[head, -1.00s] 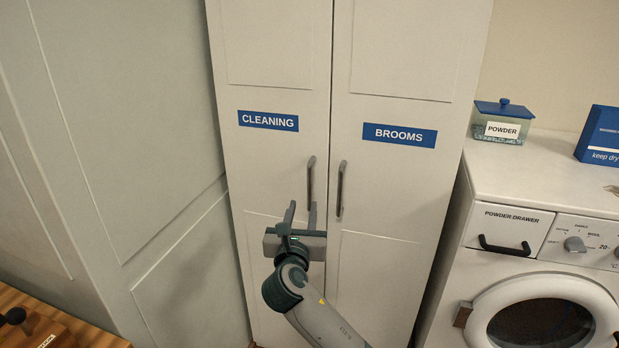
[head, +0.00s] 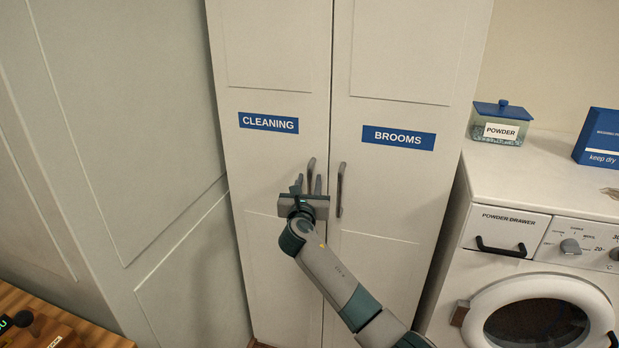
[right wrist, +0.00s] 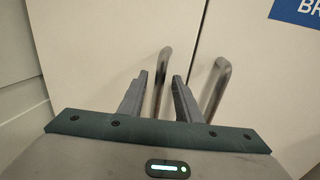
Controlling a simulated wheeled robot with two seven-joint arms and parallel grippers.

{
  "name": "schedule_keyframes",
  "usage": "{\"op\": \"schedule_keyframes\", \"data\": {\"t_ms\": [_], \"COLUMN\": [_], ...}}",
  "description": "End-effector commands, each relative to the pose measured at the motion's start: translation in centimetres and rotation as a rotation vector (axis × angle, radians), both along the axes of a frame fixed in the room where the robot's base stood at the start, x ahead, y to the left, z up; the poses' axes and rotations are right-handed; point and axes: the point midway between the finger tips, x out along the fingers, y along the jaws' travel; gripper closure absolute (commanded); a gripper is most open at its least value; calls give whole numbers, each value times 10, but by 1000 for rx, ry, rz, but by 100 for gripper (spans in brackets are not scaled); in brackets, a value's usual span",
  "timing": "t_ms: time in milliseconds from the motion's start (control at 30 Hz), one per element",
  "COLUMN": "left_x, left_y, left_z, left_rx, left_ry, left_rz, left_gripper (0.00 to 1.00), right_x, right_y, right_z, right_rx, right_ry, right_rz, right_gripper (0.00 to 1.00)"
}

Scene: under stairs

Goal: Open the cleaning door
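The cleaning door (head: 270,200) is the left door of a tall white cupboard, with a blue CLEANING label (head: 268,123). It looks shut, flush with the brooms door (head: 390,200). Its upright metal handle (head: 311,168) is near the middle seam. My right gripper (head: 308,185) is at the lower part of this handle. In the right wrist view, the cleaning handle (right wrist: 163,72) stands between the two open fingers (right wrist: 160,98), with small gaps seen at the sides. Contact cannot be told. My left gripper is not in view.
The brooms handle (head: 340,188) is close to the right of my right gripper; it also shows in the right wrist view (right wrist: 216,88). A white washing machine (head: 545,265) stands at the right, with a powder box (head: 501,124) on top. A pale panelled wall (head: 130,160) is at the left.

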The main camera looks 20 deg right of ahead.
Motion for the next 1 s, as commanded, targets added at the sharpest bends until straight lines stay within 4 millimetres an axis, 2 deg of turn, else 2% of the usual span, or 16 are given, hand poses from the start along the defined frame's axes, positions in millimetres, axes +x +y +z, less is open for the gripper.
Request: {"op": "schedule_keyframes", "data": {"t_ms": [233,600,633,733,767,1000], "left_x": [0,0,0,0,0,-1], "left_y": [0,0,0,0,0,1], "left_z": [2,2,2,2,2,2], "left_rx": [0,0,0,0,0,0], "left_ry": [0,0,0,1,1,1], "left_rz": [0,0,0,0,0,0], "left_gripper": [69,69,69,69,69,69], "right_x": [17,19,19,19,19,19], "right_y": [-6,-7,-7,-7,-7,-7], "right_z": [0,0,0,0,0,0], "right_rx": [0,1,1,1,1,1], "right_ry": [0,0,0,0,0,1], "right_rz": [1,2,2,2,2,2], "right_gripper": [69,69,74,98,100,100]}}
